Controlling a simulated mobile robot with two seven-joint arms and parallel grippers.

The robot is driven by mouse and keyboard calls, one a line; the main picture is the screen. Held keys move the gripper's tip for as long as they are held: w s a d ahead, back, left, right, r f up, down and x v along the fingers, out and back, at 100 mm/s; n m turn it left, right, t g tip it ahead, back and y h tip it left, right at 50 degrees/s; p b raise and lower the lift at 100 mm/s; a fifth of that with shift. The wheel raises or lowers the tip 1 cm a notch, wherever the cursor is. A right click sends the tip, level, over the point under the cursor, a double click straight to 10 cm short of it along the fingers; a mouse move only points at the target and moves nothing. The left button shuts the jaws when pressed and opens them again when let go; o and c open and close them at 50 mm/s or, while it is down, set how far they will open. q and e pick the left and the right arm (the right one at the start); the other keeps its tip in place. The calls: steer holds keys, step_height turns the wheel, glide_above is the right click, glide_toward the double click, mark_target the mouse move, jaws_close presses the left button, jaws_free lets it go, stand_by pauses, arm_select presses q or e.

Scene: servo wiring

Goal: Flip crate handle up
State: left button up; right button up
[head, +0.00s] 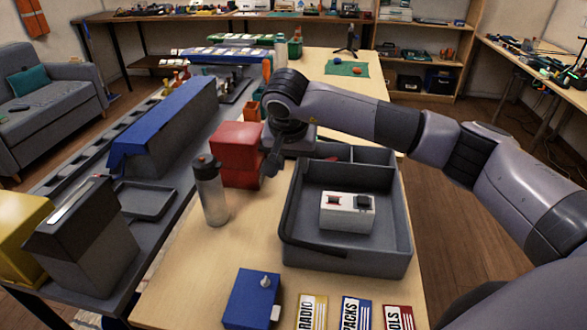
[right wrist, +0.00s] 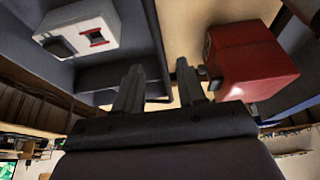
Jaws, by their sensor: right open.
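The dark grey crate (head: 290,225) stands on the wooden table and has a divided back part; its wall also shows in the right wrist view (right wrist: 110,45). A white box (head: 347,212) with a red and a dark patch sits inside it, seen also in the right wrist view (right wrist: 85,32). My right gripper (head: 268,168) points down beside the crate's back left corner. Its fingers (right wrist: 160,78) are apart and empty. My left gripper is not visible.
A red box (head: 236,155) stands close left of my right gripper. A grey bottle (head: 211,192) stands nearer the front. A blue box (head: 251,299) and several labelled cards (head: 355,313) lie before the crate. Bare table (head: 245,243) lies left of the crate.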

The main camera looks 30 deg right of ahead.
mark_target(294, 178)
steer(key=shift+x, duration=2.55)
jaws_close()
